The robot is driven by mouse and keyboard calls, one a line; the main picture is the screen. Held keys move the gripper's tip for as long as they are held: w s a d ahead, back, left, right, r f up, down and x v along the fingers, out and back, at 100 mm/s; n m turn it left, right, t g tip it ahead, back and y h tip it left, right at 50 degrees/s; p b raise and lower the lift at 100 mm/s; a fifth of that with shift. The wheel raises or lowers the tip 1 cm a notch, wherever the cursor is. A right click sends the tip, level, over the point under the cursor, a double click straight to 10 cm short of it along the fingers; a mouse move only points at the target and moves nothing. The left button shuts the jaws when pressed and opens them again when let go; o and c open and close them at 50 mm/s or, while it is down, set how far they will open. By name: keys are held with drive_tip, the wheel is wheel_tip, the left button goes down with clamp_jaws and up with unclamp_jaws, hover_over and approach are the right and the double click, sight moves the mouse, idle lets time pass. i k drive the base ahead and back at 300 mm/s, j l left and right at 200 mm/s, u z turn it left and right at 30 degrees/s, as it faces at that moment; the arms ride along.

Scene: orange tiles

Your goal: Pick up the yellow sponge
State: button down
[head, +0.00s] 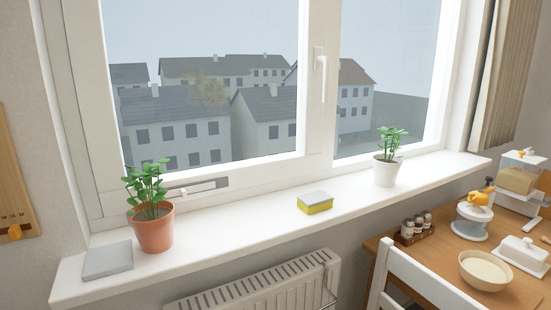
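The yellow sponge (315,203) lies flat on the white windowsill (255,221), near the middle of its length. It is a small block with yellow sides and a grey top. Nothing covers it. My gripper does not show in the head view.
A terracotta pot with a plant (154,228) and a grey flat square (108,260) stand on the sill at left. A white pot with a plant (386,171) stands right of the sponge. A radiator (262,286) is below. A chair (412,276) and wooden table (450,262) are at right.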

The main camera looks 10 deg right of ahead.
sight(319, 201)
drive_tip(key=i+z, duration=0.75)
drive_tip(key=i+j+z, duration=0.2)
drive_tip(key=i+z, duration=0.15)
